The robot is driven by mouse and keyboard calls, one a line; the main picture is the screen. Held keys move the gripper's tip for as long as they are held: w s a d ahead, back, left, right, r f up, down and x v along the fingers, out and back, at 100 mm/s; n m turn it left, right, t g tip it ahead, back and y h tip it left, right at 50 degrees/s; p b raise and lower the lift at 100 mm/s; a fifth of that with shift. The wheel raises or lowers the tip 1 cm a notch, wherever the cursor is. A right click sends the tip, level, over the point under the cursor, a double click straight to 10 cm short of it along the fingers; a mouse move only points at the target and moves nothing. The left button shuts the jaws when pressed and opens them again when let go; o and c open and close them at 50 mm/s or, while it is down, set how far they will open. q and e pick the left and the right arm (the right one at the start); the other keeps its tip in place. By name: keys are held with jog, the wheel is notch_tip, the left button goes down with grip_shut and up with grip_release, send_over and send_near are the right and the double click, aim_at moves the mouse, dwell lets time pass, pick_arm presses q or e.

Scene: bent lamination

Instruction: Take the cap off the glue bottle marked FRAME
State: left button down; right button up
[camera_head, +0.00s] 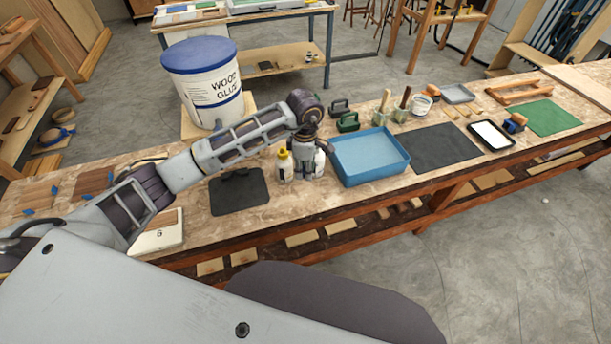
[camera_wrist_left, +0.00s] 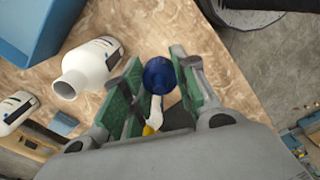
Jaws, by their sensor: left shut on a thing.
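My left gripper (camera_head: 306,172) is low over the bench, among small white bottles. A white bottle with a yellow top (camera_head: 284,167) stands just left of it, and another white bottle (camera_head: 320,162) stands just right, partly hidden. In the left wrist view, the green-padded fingers (camera_wrist_left: 158,82) hold a round dark-blue cap (camera_wrist_left: 158,75) between them. A white and yellow piece (camera_wrist_left: 152,118) shows behind it; I cannot tell how they join. A white bottle (camera_wrist_left: 92,66) with a bare, open-looking neck is beside the fingers. The FRAME marking is not readable. My right gripper is out of view.
A blue tray (camera_head: 368,168) is close right of the gripper, and a dark mat (camera_head: 239,193) lies to its left. A large wood glue bucket (camera_head: 205,80) stands behind my arm. Another bottle (camera_wrist_left: 14,112) shows at the wrist view's left edge.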

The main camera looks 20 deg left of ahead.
pick_arm(q)
jog(key=shift+w+a+n, duration=0.15)
jog(key=shift+w+n, duration=0.35)
jog(key=shift+w, duration=0.05)
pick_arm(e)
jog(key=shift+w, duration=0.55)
pick_arm(q)
jog(key=shift+s+r, duration=0.1)
jog(key=p, duration=0.1)
send_over(305, 189)
jog(key=shift+f, duration=3.15)
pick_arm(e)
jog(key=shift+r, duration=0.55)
pick_arm(q)
jog(key=shift+f+p, duration=0.3)
jog(key=shift+f, duration=1.55)
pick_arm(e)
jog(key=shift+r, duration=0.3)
